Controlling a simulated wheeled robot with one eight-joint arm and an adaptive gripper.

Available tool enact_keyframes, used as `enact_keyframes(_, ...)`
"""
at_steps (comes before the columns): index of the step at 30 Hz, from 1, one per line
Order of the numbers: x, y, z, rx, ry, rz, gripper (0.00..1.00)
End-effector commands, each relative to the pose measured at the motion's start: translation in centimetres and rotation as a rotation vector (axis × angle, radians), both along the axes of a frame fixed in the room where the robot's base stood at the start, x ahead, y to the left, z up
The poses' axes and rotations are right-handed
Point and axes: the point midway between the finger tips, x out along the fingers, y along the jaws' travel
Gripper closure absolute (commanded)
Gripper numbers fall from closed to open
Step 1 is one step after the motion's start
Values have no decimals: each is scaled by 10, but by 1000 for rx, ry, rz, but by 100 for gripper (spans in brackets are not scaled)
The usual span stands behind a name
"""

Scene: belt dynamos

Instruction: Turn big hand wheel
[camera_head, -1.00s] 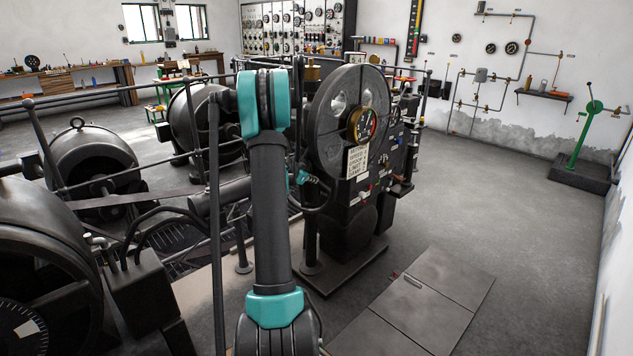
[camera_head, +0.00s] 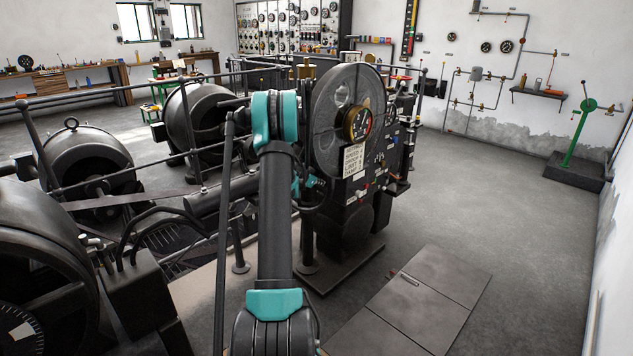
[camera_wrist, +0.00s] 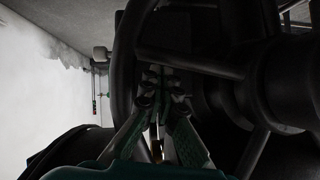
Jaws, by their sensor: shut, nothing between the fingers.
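In the wrist view my gripper (camera_wrist: 160,84) is shut and empty. Its fingers point in among the spokes of a big dark hand wheel, whose curved rim (camera_wrist: 124,60) passes on the left. One spoke (camera_wrist: 190,62) crosses just beyond the fingertips; whether they touch it I cannot tell. A thick dark hub (camera_wrist: 285,80) is at the right. In the head view a large dark disc (camera_head: 328,100) with round openings stands upright on the machine stand; I cannot tell if it is the same wheel.
A round gauge (camera_head: 358,124) and a lettered plate (camera_head: 354,161) sit at the disc. Railings (camera_head: 130,90) and dark dynamos (camera_head: 88,160) fill the left. Floor plates (camera_head: 430,290) lie in front at right. The floor further right is clear, up to a green lever stand (camera_head: 577,130).

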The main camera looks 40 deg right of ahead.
Motion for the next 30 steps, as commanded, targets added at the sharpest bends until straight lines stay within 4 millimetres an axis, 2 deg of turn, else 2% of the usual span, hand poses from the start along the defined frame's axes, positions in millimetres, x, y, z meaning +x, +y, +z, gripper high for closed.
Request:
enact_keyframes(22, 1, 0, -21, 9, -108, 0, 100)
enact_keyframes(30, 6, 0, -44, 19, -221, 0, 100)
